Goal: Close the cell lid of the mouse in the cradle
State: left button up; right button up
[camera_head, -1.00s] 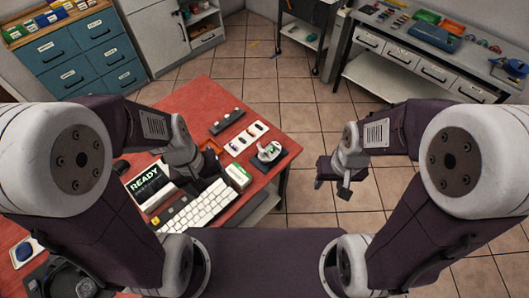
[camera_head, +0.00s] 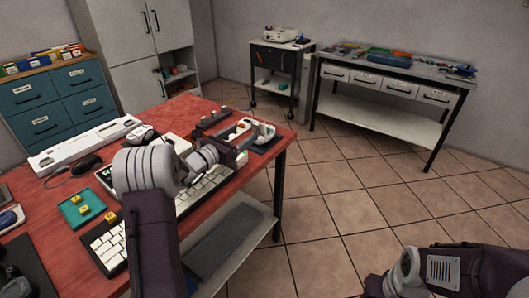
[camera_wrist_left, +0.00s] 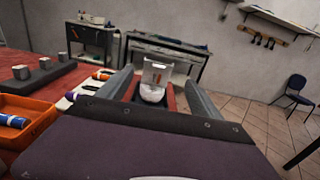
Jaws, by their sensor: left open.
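The white mouse (camera_wrist_left: 152,94) sits at the far side of the gripper in the left wrist view, with its pale, see-through lid (camera_wrist_left: 158,70) standing up. In the head view the cradle (camera_head: 268,142) is a dark block near the table's right edge, and the mouse on it (camera_head: 262,130) is small and partly hidden. My left gripper (camera_wrist_left: 158,92) is open, and the mouse shows between its two fingers, beyond them. It also shows in the head view (camera_head: 240,152), just left of the cradle. My right arm is at the lower right; its fingers cannot be made out.
An orange tray (camera_wrist_left: 28,122) with a blue-and-white cell lies left of the gripper. A dark block with several grey pieces (camera_wrist_left: 42,72) is behind it. The red table (camera_head: 50,215) also holds keyboards, a dark mouse and a teal tray (camera_head: 82,208). Tiled floor is open to the right.

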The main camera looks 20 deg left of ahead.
aim_at(254, 125)
pick_arm(q)
jog(key=shift+a+f, duration=0.25)
jog(key=shift+f, duration=0.05)
jog(key=shift+r, duration=0.25)
jog(key=shift+w+d+r, duration=0.1)
jog(key=shift+d+r, duration=0.05)
jog(key=shift+d, duration=0.1)
jog(key=x, duration=0.8)
jog(key=shift+w, duration=0.3)
pick_arm(e)
jog(key=shift+f, duration=0.45)
